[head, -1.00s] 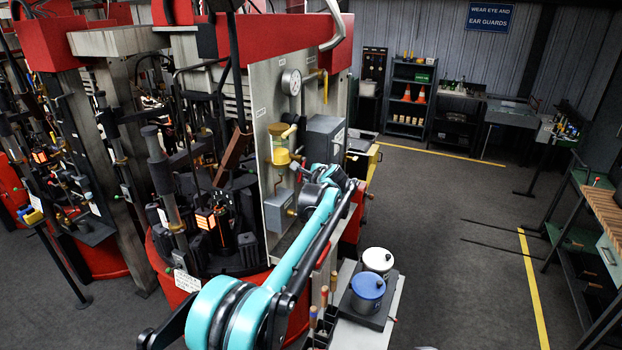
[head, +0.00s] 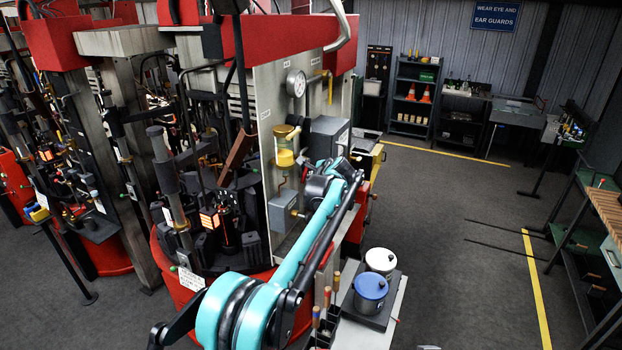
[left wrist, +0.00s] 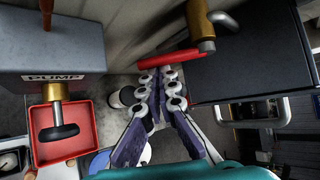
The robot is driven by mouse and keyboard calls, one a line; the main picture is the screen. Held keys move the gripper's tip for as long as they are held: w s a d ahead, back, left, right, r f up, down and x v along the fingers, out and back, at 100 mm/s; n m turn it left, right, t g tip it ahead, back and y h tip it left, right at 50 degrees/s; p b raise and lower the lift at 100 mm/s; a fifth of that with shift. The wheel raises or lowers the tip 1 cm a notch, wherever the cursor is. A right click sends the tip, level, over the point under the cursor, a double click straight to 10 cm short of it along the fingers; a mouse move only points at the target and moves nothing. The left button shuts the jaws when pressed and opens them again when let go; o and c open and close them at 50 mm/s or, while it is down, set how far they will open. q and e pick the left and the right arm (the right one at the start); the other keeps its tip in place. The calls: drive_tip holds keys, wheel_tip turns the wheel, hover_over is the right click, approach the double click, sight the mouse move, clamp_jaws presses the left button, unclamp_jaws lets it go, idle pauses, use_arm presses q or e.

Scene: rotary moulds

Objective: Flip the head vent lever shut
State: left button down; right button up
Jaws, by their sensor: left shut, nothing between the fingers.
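A red lever (left wrist: 165,62) on a brass fitting (left wrist: 199,22) shows in the left wrist view, lying roughly crosswise in the picture. My left gripper (left wrist: 160,78) is shut and empty, with its fingertips just below the lever in the picture. I cannot tell whether they touch it. In the head view my left arm reaches up to the right side of the grey machine panel (head: 265,115), and its wrist hides the fingers and the lever. My right gripper is not in view.
A grey box marked PUMP (left wrist: 55,45) and a red tray (left wrist: 38,118) with a black-handled valve are left of the gripper. A dark box (left wrist: 255,50) is close on the right. Two lidded pots (head: 369,288) stand on a side shelf. Floor to the right is mostly clear.

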sight(304, 173)
use_arm(q)
drive_tip(key=shift+r, duration=0.1)
drive_tip(key=shift+s+a+r+g+p, duration=0.15)
drive_tip(key=shift+s+r+g+p, duration=0.1)
drive_tip(key=shift+s+r+p, duration=0.2)
drive_tip(key=shift+s+a+r+g+p, duration=0.1)
drive_tip(key=shift+s+r+g+p, duration=0.2)
drive_tip(key=shift+r, duration=0.25)
drive_tip(key=shift+r+p, duration=0.3)
drive_tip(key=shift+r, duration=0.6)
drive_tip(key=shift+r+m, duration=0.15)
drive_tip(key=shift+m, duration=0.15)
drive_tip(key=shift+w+r, duration=0.1)
